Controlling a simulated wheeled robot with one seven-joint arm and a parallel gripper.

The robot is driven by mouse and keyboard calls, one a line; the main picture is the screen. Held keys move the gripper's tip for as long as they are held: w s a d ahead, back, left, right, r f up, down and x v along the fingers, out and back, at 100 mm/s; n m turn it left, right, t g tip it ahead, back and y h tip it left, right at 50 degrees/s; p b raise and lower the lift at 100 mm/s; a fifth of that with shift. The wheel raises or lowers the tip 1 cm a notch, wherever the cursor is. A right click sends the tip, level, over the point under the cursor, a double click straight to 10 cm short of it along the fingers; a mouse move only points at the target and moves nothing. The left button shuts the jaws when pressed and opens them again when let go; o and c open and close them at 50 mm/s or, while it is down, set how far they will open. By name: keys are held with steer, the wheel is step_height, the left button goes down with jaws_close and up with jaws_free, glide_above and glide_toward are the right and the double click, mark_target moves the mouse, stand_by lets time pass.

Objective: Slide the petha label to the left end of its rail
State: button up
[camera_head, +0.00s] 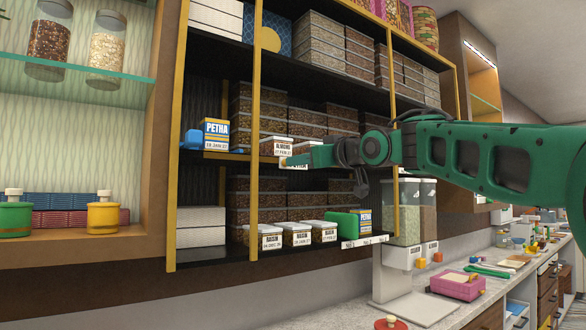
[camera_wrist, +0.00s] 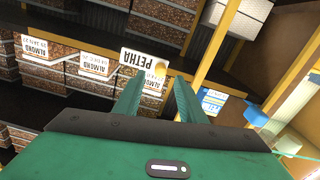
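The white petha label (camera_wrist: 138,62), with an orange picture at one corner, shows upside down in the wrist view. It sits on the yellow shelf-edge rail (camera_wrist: 95,47), close to a yellow upright (camera_wrist: 199,72). In the head view, my gripper (camera_head: 285,162) is at the front edge of the middle shelf, below the almond boxes (camera_head: 283,144), and largely covers the label there. In the wrist view, my gripper (camera_wrist: 158,84) has its two green fingers apart, with the label just beyond the tips and partly behind one finger. Contact cannot be told.
A petha box (camera_head: 215,133) and a blue object (camera_head: 192,139) stand in the left bay, beyond the yellow upright (camera_head: 255,120). Filled boxes (camera_head: 297,236) and a green object (camera_head: 343,225) line the shelf below. Open air lies in front of the shelves.

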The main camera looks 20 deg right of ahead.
steer(key=x, duration=0.6)
